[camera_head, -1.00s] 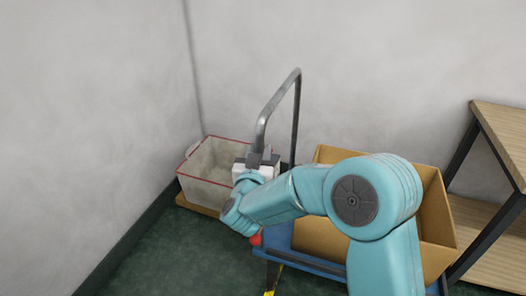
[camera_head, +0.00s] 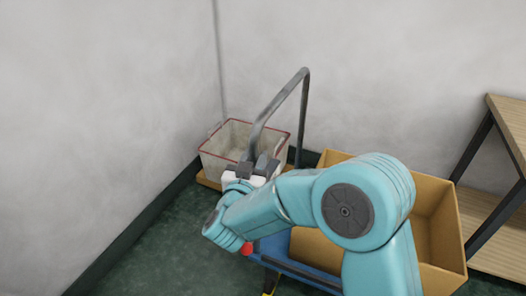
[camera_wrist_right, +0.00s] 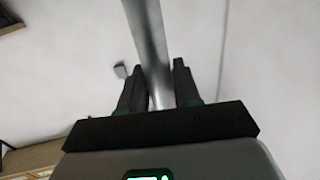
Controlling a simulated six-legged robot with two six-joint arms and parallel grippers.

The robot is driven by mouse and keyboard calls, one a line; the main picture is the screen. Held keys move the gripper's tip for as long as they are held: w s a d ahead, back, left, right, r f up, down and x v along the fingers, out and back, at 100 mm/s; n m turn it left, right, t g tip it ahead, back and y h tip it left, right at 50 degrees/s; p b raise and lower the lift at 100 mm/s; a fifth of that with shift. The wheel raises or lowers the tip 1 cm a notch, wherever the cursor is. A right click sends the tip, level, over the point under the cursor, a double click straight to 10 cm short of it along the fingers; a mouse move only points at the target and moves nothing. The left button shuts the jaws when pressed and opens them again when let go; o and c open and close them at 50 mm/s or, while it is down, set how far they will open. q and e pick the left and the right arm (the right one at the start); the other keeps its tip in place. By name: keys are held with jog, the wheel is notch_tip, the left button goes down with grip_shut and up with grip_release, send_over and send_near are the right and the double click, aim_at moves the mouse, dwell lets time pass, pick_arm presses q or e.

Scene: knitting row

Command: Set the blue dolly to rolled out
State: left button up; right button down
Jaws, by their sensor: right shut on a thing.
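The blue dolly (camera_head: 273,246) stands on the green floor, partly hidden behind my right arm. Its grey tube handle (camera_head: 281,96) rises at its left end as a tall hoop. A cardboard box (camera_head: 434,232) sits on its deck. My right gripper (camera_head: 259,166) is shut on the near upright of the handle, low down. In the right wrist view the handle tube (camera_wrist_right: 150,50) runs up between the two dark fingers (camera_wrist_right: 160,88). My left gripper is not in view.
A pale bin with a red rim (camera_head: 222,152) stands in the wall corner, close behind the handle. A wooden shelf with dark legs (camera_head: 490,205) stands at the right. Green floor (camera_head: 150,255) is clear at the lower left.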

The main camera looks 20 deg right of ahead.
jog(key=w+a+v, duration=0.1)
jog(key=v, duration=0.6)
jog(key=shift+s+a, duration=0.2)
jog(key=shift+a, duration=0.05)
jog(key=shift+f, duration=0.1)
jog(key=c, duration=1.1)
grip_release()
jog(key=shift+c, duration=0.2)
jog(key=shift+o, duration=1)
jog(key=shift+s+a, duration=0.2)
jog(key=p+v, duration=0.1)
jog(key=v, duration=1)
jog(key=shift+s+a, duration=0.25)
jog(key=shift+s, duration=0.05)
